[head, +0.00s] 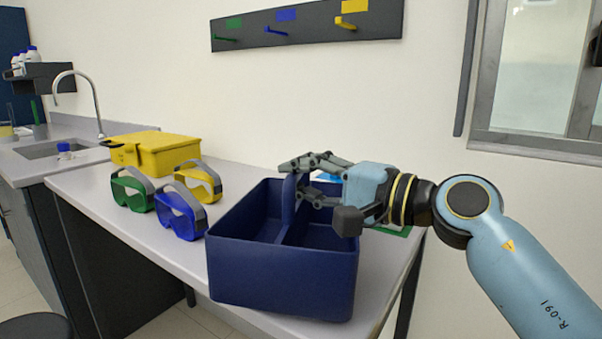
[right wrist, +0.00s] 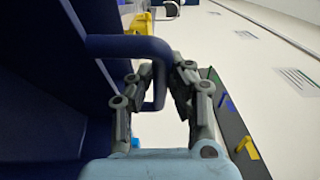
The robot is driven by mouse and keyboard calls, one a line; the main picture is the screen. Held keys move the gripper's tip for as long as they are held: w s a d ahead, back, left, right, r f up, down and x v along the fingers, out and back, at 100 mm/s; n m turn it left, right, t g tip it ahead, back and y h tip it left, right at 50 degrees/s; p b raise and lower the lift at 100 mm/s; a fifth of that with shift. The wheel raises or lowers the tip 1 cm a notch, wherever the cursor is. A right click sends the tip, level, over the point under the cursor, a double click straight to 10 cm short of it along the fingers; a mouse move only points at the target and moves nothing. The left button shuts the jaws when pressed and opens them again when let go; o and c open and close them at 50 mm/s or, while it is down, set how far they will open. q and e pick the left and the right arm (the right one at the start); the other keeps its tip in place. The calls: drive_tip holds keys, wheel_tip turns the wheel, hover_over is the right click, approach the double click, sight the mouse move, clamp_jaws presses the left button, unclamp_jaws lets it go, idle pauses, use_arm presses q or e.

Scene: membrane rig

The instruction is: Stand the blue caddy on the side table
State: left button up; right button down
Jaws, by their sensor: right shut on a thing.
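The dark blue caddy (head: 280,275) is an open box with a divider and an upright handle (head: 288,205). It is upright at the right end of the grey table (head: 130,222), overlapping the front edge in the head view. I cannot tell whether its base touches the tabletop. My right gripper (head: 292,181) reaches in from the right and is shut on the handle. In the right wrist view, the fingers (right wrist: 162,82) close around the caddy's bent handle (right wrist: 130,46), beside the dark blue wall (right wrist: 45,85). My left gripper is not in view. I cannot tell whether this is the side table.
Green goggles (head: 133,192), blue goggles (head: 180,215) and yellow goggles (head: 198,184) stand left of the caddy. A yellow box (head: 158,152) sits behind them. A rack with colored pegs (head: 310,27) hangs on the wall. A sink counter (head: 25,165) is far left.

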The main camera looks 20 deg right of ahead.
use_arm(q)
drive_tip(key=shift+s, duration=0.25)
use_arm(e)
drive_tip(key=shift+r, duration=0.1)
drive_tip(key=c, duration=1.2)
unclamp_jaws()
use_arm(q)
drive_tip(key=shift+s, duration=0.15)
